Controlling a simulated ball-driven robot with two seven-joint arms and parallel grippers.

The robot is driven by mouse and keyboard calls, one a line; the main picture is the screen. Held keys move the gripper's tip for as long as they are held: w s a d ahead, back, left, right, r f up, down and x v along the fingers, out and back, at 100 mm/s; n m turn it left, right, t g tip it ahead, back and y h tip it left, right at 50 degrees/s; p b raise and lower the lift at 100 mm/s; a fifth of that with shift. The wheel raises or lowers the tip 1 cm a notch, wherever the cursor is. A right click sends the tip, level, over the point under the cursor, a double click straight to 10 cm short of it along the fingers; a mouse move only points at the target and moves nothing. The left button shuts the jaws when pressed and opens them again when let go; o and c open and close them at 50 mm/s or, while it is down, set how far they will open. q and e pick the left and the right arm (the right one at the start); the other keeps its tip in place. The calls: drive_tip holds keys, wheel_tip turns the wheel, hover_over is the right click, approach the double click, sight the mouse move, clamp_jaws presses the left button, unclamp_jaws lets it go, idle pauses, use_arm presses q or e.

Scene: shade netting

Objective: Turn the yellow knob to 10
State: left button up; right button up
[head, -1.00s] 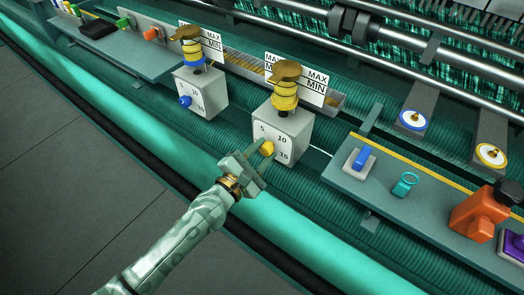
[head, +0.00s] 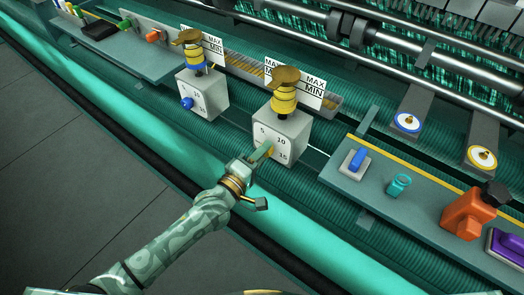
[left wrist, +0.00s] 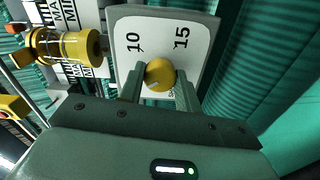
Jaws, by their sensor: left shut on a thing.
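The yellow knob (left wrist: 160,74) sits on the front of a grey box (head: 296,130) with a white dial plate marked 5, 10 and 15. In the left wrist view the knob is between my left gripper's two fingers (left wrist: 160,88), which are shut on it. The 10 and the 15 show beyond the knob; the 5 is mostly hidden by a finger. In the head view my left gripper (head: 262,152) is at the dial's lower front and hides most of the knob. Any pointer on the knob cannot be made out. My right gripper is not in view.
A similar box with a blue knob (head: 187,103) stands to the left. A yellow-banded spool (head: 284,98) tops the yellow knob's box.

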use_arm(q)
drive_tip(key=shift+f+m+p, duration=0.2)
drive_tip(key=shift+m+p, duration=1.4)
drive_tip(key=shift+m, duration=6)
drive_tip(key=o, duration=0.9)
drive_tip(key=shift+c, duration=0.2)
drive_tip(key=shift+o, duration=0.5)
drive_tip(key=shift+r, duration=0.1)
drive_tip(key=v, duration=1.6)
